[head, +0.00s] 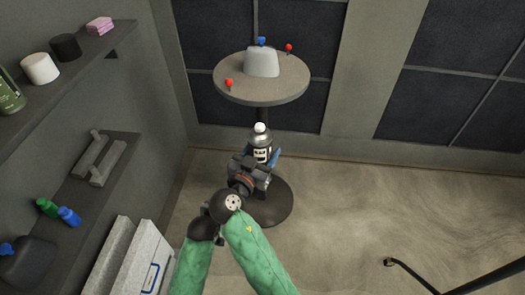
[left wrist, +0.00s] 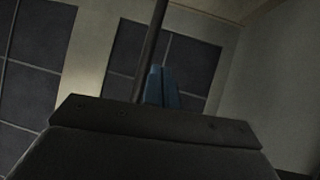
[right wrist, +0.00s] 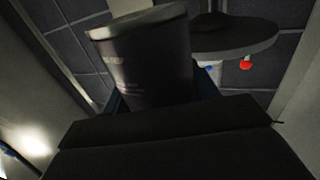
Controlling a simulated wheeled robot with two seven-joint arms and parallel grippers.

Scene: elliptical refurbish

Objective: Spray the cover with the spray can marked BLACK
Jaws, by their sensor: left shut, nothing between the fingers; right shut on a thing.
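The cover, a pale grey rounded block (head: 262,64), sits on a round grey table (head: 232,93). My right gripper (head: 262,166) is shut on a spray can (head: 262,141) with a white cap, dark body and pale label; the lettering is too small to read. In the head view the can stands below the table's front edge, apart from the cover. My left gripper (left wrist: 162,85) shows in the left wrist view with blue fingers shut and empty.
Red pins (head: 229,83) and a blue knob (head: 262,41) stand around the cover. Left wall shelves (head: 66,80) hold jars, small bottles (head: 68,215) and grey blocks. White panels (head: 142,262) lean at lower left.

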